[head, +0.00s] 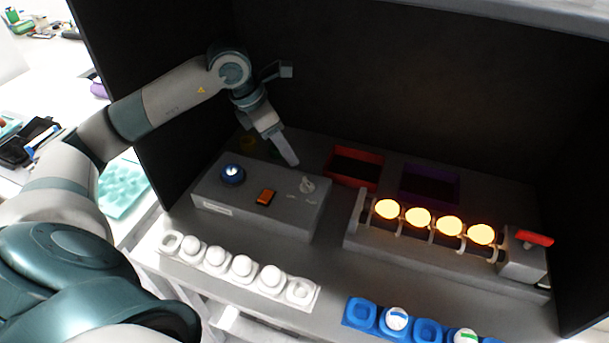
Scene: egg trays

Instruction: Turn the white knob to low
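The white knob (308,185) sits on top of a grey control box (260,207), near its right end, with small faint markings in front of it. Which setting it points to is too small to read. My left gripper (292,162) is above and just behind the box, a little to the upper left of the knob, and looks apart from it. Its fingers appear as one narrow shape pointing down, so I cannot see a gap between them. My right gripper is not in view.
A white egg tray (170,243) and a blue tray (360,312) lie in front. A row of glowing lamps with a red handle (535,238) stands right. Red (354,167) and purple (430,184) bins are behind.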

